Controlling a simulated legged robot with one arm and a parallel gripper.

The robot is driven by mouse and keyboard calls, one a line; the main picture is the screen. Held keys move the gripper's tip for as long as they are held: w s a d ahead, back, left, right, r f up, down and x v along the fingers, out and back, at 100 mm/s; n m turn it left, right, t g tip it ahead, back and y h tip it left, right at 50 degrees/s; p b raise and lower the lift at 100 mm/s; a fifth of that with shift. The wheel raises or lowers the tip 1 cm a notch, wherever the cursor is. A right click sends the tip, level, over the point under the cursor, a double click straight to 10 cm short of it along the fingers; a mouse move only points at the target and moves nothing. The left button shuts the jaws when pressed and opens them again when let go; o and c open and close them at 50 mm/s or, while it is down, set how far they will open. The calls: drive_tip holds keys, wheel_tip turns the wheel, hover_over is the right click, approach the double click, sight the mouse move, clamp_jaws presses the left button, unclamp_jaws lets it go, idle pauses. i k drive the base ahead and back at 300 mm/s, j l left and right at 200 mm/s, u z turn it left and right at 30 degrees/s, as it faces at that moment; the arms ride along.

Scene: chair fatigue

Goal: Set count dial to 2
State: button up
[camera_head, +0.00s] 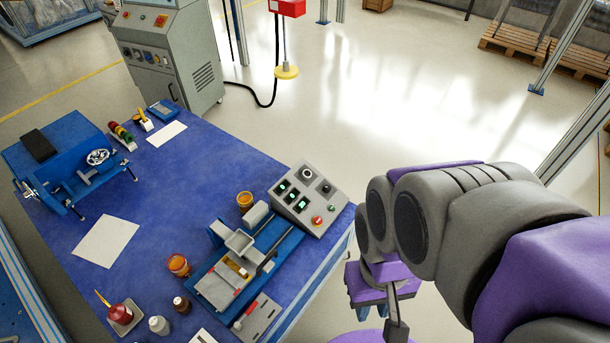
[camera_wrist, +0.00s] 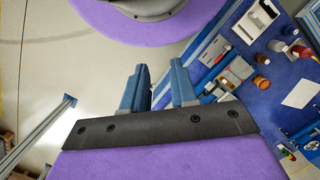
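A grey sloped control box (camera_head: 322,228) sits at the right corner of the blue table. Its face carries a round white-ringed dial (camera_head: 307,173), a dark knob (camera_head: 325,188), small green-lit displays, a red button (camera_head: 317,221) and a green button (camera_head: 332,208). The labels and dial settings are too small to read, so I cannot tell which is the count dial. My gripper (camera_head: 369,312) hangs right of the box and the table edge, apart from both. In the wrist view its blue fingers (camera_wrist: 160,88) stand apart with nothing between them.
The blue table (camera_head: 200,215) also holds a blue-based test fixture (camera_head: 215,290), orange-brown jars (camera_head: 179,265), a blue vise-like device (camera_head: 75,165) and white paper (camera_head: 106,241). A grey cabinet (camera_head: 165,60) stands behind. Open floor (camera_head: 410,110) lies beyond the table, with metal posts at right.

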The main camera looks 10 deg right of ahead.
sight(306, 174)
drive_tip(key=i+l+u, duration=0.3)
drive_tip(key=l, duration=0.25)
drive_tip(key=i+l+u, duration=0.3)
drive_tip(key=l, duration=0.4)
drive_tip(key=i+l+u, duration=0.15)
drive_tip(key=i+l, duration=0.1)
drive_tip(key=l, duration=0.1)
